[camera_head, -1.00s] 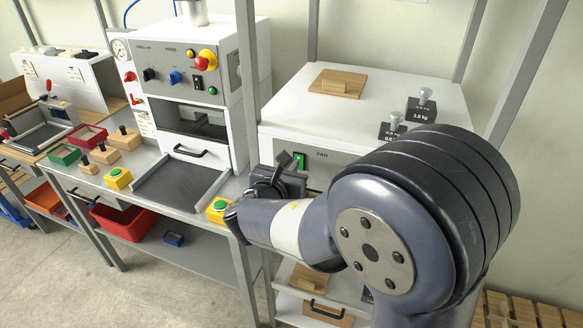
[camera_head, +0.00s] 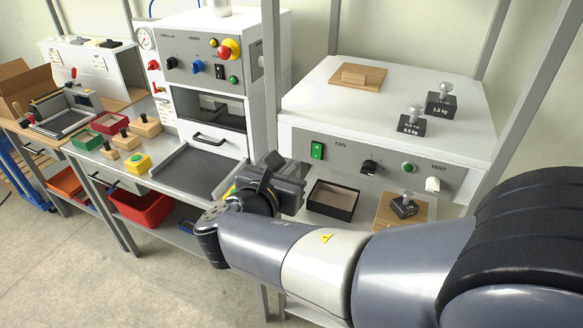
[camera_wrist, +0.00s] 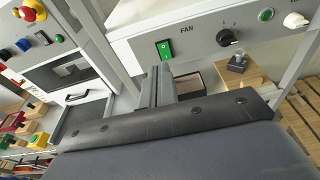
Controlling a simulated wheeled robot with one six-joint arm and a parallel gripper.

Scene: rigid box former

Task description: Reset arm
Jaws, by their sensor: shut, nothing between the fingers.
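My gripper (camera_head: 285,180) is in front of the bench, at the right side of the box-forming machine (camera_head: 208,75) and below the left front of the fan unit (camera_head: 390,145). In the wrist view its fingers (camera_wrist: 158,82) are together with nothing between them, below the green fan switch (camera_wrist: 164,49). My gripper hides part of the right yellow button box and the bench edge in the head view.
A black open box (camera_head: 332,199) and a weight on a wooden board (camera_head: 384,217) lie under the fan unit. Two weights stand on its top. The machine's dark sliding tray (camera_head: 195,172) extends forward. Metal posts flank the unit. The floor in front is clear.

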